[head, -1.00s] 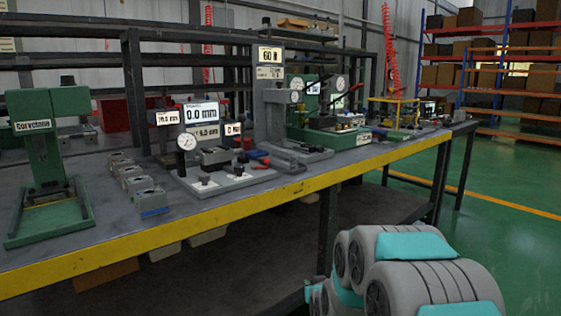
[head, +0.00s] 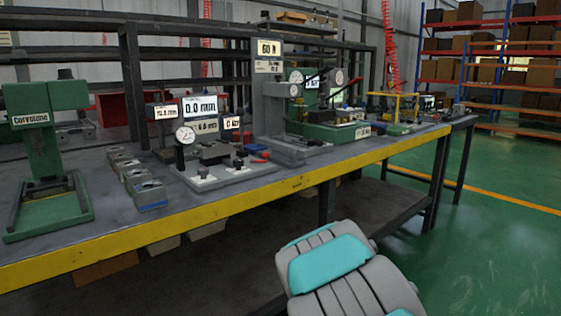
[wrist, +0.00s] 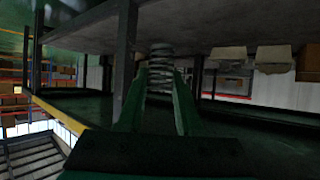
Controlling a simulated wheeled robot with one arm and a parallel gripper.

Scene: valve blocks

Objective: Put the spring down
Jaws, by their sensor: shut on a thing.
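In the wrist view, my gripper (wrist: 160,82) has its two long green fingers closed in on a pale grey coil spring (wrist: 161,55). The spring stands between the fingertips, with its coils showing above them. The wrist view is dark, and what lies directly beyond the spring is hard to make out. In the head view, my grey and teal arm fills the lower right, in front of the workbench (head: 160,235). My gripper and the spring do not show in the head view.
A green press (head: 40,150) stands at the bench's left. Small grey blocks (head: 135,176) sit right of it. A dial-gauge station (head: 225,172), a 60 N tester (head: 270,105) and a green fixture (head: 325,130) crowd the middle. Bare bench top shows along the yellow front edge.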

